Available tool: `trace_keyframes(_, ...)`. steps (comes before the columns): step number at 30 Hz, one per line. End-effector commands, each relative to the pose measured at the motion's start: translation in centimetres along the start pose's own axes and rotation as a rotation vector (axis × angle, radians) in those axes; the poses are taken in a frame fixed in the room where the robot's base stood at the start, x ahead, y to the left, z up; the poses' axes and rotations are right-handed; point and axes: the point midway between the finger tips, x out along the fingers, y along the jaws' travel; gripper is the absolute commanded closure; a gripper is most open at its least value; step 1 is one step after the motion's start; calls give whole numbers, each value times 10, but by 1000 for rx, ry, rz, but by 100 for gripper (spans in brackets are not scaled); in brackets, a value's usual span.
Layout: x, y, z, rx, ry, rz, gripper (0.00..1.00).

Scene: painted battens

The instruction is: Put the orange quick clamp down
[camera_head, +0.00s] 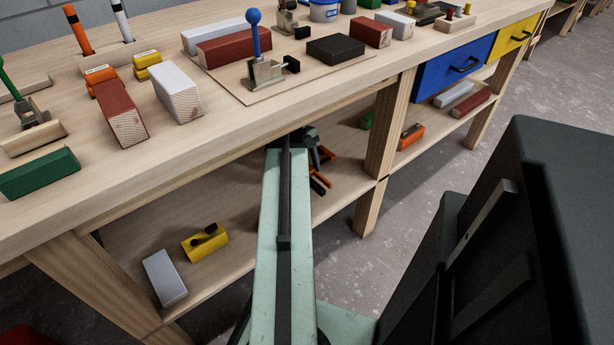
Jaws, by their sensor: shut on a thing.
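The orange quick clamp (320,184) shows in part at the end of my arm, over the lower shelf and below the bench top's front edge. Its orange parts stick out to the right of the arm. My gripper (312,150) is shut on it, and the arm hides much of the grip. I cannot tell whether the clamp touches the shelf.
A wooden leg (382,150) stands right of the gripper. The crowded bench top (225,110) overhangs. An orange block (411,136) lies beyond the leg.

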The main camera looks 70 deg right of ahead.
Motion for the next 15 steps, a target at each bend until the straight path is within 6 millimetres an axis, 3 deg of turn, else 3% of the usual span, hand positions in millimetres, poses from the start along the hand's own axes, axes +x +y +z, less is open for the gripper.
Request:
trace_keyframes(1,21,-1,6,5,1,3,100)
trace_keyframes(3,32,-4,7,11,1,5,100)
trace_keyframes(15,35,-8,5,18,1,8,100)
